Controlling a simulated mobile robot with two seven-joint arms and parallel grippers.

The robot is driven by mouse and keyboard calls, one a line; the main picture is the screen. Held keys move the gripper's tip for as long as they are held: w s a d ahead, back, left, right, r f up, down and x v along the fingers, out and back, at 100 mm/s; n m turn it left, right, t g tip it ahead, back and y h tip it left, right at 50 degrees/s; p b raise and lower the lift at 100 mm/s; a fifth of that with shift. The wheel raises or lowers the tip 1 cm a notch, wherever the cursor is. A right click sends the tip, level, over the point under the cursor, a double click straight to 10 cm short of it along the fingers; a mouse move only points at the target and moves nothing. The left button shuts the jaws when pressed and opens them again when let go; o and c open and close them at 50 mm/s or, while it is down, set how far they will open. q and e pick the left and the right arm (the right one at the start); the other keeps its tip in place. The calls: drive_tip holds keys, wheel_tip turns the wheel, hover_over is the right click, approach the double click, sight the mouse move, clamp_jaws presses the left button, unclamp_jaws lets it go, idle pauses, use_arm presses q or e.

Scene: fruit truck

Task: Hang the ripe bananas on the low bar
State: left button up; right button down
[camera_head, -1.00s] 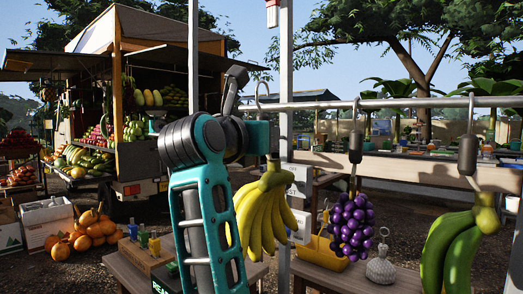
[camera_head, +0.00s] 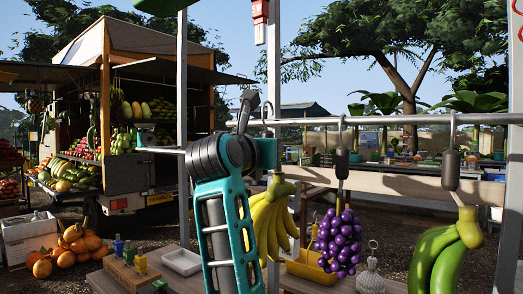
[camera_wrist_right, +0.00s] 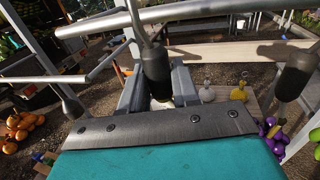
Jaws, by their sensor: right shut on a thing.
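The yellow bananas (camera_head: 268,228) hang in a bunch below a hook (camera_head: 266,112) in the head view, beside my teal right arm. My right gripper (camera_wrist_right: 157,88) is shut on the dark handle (camera_wrist_right: 155,65) of that hook in the wrist view. The hook top is at the upper bar (camera_head: 390,119); I cannot tell whether it rests on it. In the head view my arm hides the jaws. A lower bar (camera_head: 160,150) shows left of my arm, and also in the wrist view (camera_wrist_right: 60,80). My left gripper is not in view.
Purple grapes (camera_head: 338,240) and green bananas (camera_head: 440,255) hang from hooks on the upper bar to the right. Upright posts (camera_head: 183,90) stand near the arm. The fruit truck stands behind left.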

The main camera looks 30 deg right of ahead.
drive_tip(key=shift+w+d+f+b, duration=0.25)
drive_tip(key=shift+d+f, duration=0.1)
drive_tip(key=shift+d, duration=0.3)
drive_tip(key=shift+w+d+f+b, duration=0.25)
drive_tip(key=shift+d+f, duration=0.1)
drive_tip(key=shift+d, duration=0.3)
drive_tip(key=shift+w+d+f+b, duration=0.25)
drive_tip(key=shift+d+f, duration=0.1)
drive_tip(key=shift+d, duration=0.3)
drive_tip(key=shift+f, duration=0.1)
drive_tip(key=c, duration=1)
unclamp_jaws()
drive_tip(key=shift+o, duration=1.2)
drive_tip(key=shift+f, duration=0.3)
drive_tip(key=v, duration=1.3)
drive_tip(key=shift+r, duration=0.15)
